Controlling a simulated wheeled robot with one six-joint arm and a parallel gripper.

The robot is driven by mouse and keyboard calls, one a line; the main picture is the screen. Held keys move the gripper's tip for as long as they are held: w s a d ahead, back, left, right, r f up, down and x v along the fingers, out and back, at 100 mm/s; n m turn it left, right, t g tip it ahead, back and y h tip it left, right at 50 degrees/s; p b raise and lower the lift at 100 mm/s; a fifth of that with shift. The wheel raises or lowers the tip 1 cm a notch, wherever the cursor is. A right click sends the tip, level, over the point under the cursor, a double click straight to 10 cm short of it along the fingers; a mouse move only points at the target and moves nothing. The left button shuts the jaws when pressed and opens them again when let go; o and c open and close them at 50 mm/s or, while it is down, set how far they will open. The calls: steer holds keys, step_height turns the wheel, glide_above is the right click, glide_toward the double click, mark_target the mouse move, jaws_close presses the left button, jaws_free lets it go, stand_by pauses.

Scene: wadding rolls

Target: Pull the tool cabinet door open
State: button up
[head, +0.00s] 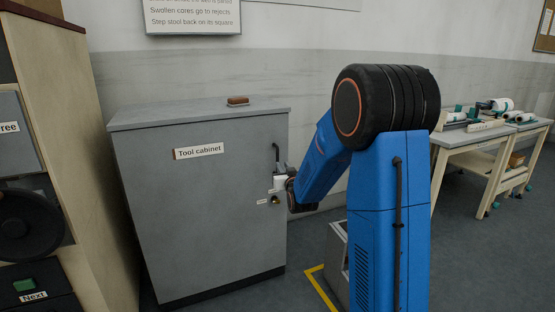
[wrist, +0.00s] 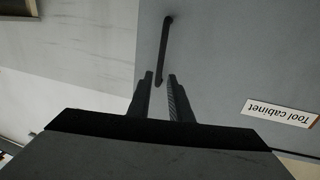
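The grey tool cabinet (head: 205,220) stands left of my arm in the head view, its door shut and marked with a "Tool cabinet" label (head: 199,151). A dark upright bar handle (head: 276,154) is near the door's right edge; my gripper (head: 287,176) is at its lower part, where the fingers are too small to make out. In the wrist view the label reads upside down. There the handle (wrist: 166,45) runs down between the two fingertips of my gripper (wrist: 160,76), with a gap showing on each side. The fingers look open; contact in depth cannot be told.
A brown block (head: 238,101) lies on the cabinet top. A beige-sided unit (head: 75,130) stands close on the left.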

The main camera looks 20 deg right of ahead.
mark_target(278, 158)
steer(key=w, duration=0.3)
steer(key=w+d, duration=0.1)
steer(key=w, duration=0.2)
steer(key=w+d, duration=0.1)
steer(key=w, duration=0.3)
jaws_close()
